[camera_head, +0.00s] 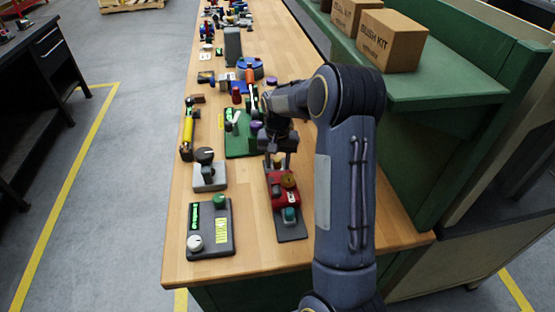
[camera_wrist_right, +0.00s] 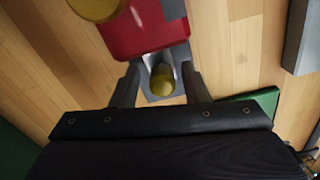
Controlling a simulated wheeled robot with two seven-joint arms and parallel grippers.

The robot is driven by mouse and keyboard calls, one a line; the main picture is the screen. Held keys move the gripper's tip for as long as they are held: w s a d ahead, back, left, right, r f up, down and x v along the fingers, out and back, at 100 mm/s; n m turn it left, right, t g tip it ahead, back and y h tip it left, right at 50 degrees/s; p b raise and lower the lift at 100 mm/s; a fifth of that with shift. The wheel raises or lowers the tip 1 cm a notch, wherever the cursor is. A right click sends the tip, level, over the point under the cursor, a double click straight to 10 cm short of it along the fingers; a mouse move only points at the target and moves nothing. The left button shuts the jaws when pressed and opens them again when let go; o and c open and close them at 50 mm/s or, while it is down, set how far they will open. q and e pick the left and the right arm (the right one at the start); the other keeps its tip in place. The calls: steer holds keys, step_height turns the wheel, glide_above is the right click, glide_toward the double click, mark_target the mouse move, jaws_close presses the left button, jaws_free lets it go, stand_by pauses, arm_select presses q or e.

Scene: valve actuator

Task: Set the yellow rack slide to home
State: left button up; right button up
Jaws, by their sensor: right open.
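A red device (camera_head: 283,190) on a dark grey plate (camera_head: 293,231) stands near the front of the bench. A small yellow knob (camera_head: 277,163) sits at its far end; it also shows in the wrist view (camera_wrist_right: 162,82). It appears to be the yellow rack slide. My right gripper (camera_head: 277,158) points down over that end. In the wrist view my right gripper (camera_wrist_right: 160,73) is open, with one finger on each side of the knob. I cannot tell whether either finger touches it. A brass-coloured cylinder (camera_head: 288,181) and a teal knob (camera_head: 290,214) are nearer the front.
A dark panel (camera_head: 222,240) with a green knob and a white dial lies at left. A grey block with a black knob (camera_head: 205,156) and a yellow cylinder device (camera_head: 188,125) stand behind it. A green plate (camera_head: 238,146) lies just beyond the gripper. Bare wood (camera_head: 255,245) lies between the panels.

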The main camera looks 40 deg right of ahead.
mark_target(277, 161)
steer(key=shift+o, duration=0.4)
steer(key=shift+w, duration=0.1)
steer(key=shift+d+r, duration=0.1)
steer(key=shift+r, duration=0.4)
step_height(277, 161, up, 7)
steer(key=shift+f+b, duration=0.1)
steer(key=shift+b, duration=0.3)
